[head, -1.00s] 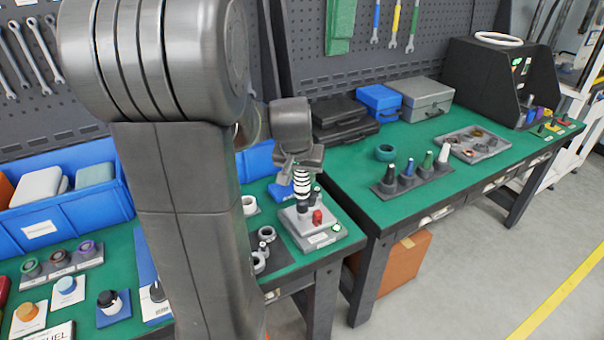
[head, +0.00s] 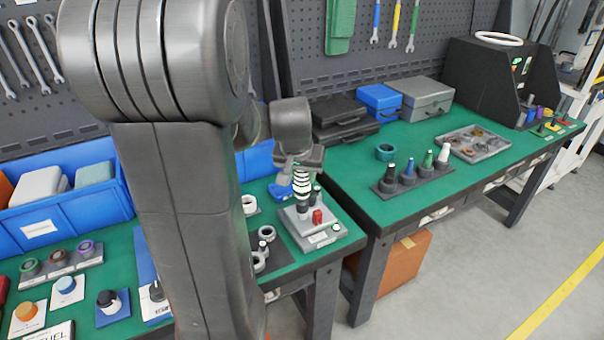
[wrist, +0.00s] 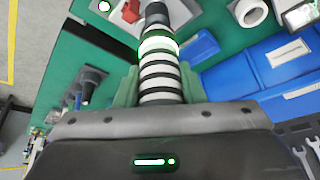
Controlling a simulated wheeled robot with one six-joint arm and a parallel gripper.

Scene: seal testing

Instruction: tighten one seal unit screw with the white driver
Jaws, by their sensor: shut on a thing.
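The white driver (head: 302,187), banded with black, stands upright below my gripper (head: 300,166). My gripper is shut on its upper part. The wrist view shows the banded driver (wrist: 160,75) between the green-lit fingers. Its dark lower end points down at the grey seal unit (head: 322,229), which has a red part (head: 318,217) and a green mark on its front. The screw itself is hidden under the driver, and I cannot tell whether the tip touches it.
A rack (head: 410,180) with several coloured-top pieces stands on the right bench. A grey tray (head: 473,145) lies behind it. Rings (head: 262,245) sit left of the unit. Blue bins (head: 70,205) line the left bench. The front of the right bench is clear.

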